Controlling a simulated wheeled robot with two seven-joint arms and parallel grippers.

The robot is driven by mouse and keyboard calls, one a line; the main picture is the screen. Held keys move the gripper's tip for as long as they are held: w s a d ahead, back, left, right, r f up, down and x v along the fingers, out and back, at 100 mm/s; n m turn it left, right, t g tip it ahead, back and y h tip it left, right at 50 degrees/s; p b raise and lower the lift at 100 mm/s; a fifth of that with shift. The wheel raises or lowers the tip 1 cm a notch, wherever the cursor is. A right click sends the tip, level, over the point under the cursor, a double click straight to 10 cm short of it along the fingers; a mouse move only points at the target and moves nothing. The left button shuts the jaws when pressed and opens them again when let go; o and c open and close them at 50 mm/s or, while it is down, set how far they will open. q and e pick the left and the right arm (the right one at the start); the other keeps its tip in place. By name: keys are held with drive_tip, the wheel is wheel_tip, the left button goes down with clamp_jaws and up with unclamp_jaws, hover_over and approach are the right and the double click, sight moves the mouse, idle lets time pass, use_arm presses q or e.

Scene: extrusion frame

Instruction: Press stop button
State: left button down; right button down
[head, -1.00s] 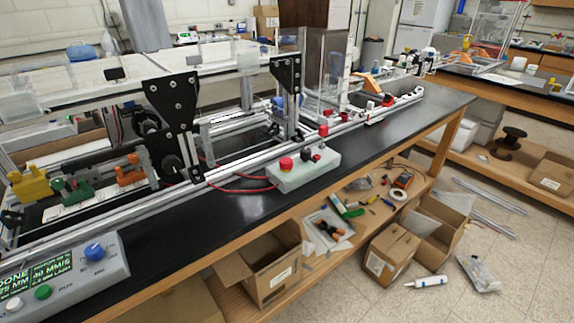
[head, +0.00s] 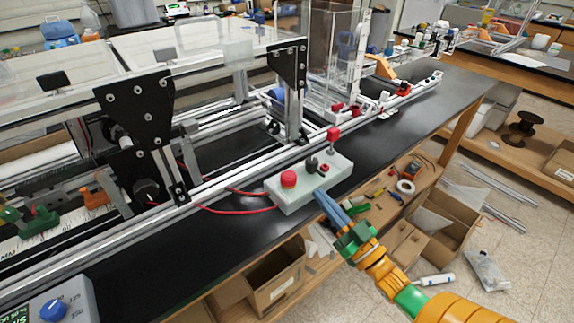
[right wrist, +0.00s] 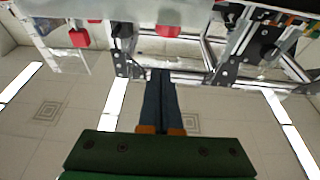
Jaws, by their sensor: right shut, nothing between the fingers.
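The red stop button (head: 288,179) is a round mushroom cap on the left end of a pale grey-green control box (head: 296,200) at the bench's front. My right gripper (head: 321,194) is shut and empty. In the head view its blue fingers overlap the box's front edge, to the right of the button; I cannot tell whether they touch the box. In the right wrist view, which looks upside down, the shut fingers (right wrist: 159,74) point at the box, with a red cap (right wrist: 168,30), apparently the stop button, just beyond their tips. My left gripper is not in view.
A black knob (head: 311,164) and a taller red-capped control (head: 333,134) stand on the same box, right of the button. Red cables (head: 235,210) run left from it. The aluminium extrusion frame (head: 215,185) lies behind. Open cardboard boxes (head: 275,280) sit below the bench edge.

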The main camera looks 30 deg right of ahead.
wheel_tip(320, 180, up, 5)
drive_tip(key=p, duration=0.2)
hover_over(296, 189)
wheel_tip(296, 189, down, 4)
drive_tip(key=shift+r, duration=0.2)
drive_tip(key=shift+f+b, duration=0.3)
drive_tip(key=shift+f, duration=0.2)
